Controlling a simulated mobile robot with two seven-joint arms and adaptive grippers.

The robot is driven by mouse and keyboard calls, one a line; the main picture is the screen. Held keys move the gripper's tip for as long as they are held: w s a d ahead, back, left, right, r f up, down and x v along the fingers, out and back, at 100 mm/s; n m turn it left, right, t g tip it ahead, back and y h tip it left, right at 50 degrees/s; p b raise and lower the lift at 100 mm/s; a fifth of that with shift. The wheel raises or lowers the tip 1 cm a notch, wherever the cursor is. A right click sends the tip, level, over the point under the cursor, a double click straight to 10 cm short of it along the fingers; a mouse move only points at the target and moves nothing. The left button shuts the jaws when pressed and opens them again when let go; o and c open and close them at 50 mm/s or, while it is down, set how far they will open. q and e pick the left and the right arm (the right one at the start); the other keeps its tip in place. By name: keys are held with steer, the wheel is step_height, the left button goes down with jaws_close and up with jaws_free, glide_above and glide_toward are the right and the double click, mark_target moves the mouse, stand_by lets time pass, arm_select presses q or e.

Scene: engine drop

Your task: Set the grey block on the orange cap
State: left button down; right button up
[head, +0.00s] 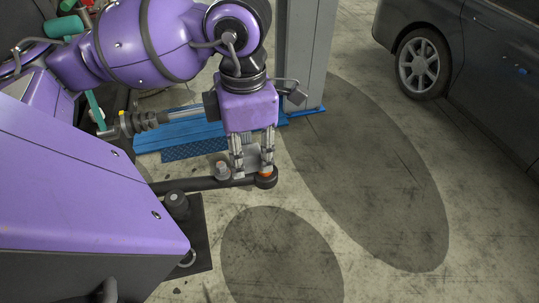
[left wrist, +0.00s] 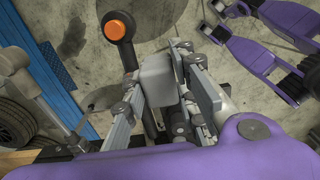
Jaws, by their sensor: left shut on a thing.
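My left gripper (head: 252,160) points down and is shut on the grey block (head: 252,156), which sits between its fingers. The block also shows as a pale grey box between the fingers in the left wrist view (left wrist: 157,80). The orange cap (left wrist: 116,29) sits on the round black end of a dark bar. In the head view the cap (head: 265,174) is partly hidden, just below and to the right of the block. In the wrist view the block and cap appear apart.
A dark car (head: 490,70) is at the upper right. Open concrete floor lies to the right.

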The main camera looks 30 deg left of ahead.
mark_target(258, 143)
arm_select(q)
steer(key=w, duration=0.1)
steer(key=w+a+f, duration=0.1)
steer(key=w, duration=0.2)
steer(key=shift+w+a+f, duration=0.15)
steer(key=shift+f, duration=0.05)
steer(key=w+f, duration=0.1)
steer(key=f, duration=0.1)
steer(key=w+a+f, duration=0.1)
steer(key=w+f, duration=0.1)
steer(key=shift+w+f, duration=0.3)
steer(key=shift+f, duration=0.1)
steer(key=shift+w+a+f, duration=0.15)
steer(key=shift+w+f, duration=0.05)
steer(key=shift+f, duration=0.1)
step_height(258, 143, down, 3)
steer(key=shift+w+f, duration=0.1)
arm_select(e)
steer(key=shift+w+a+r, duration=0.1)
steer(key=shift+w+r, duration=0.5)
steer(key=shift+r, duration=0.05)
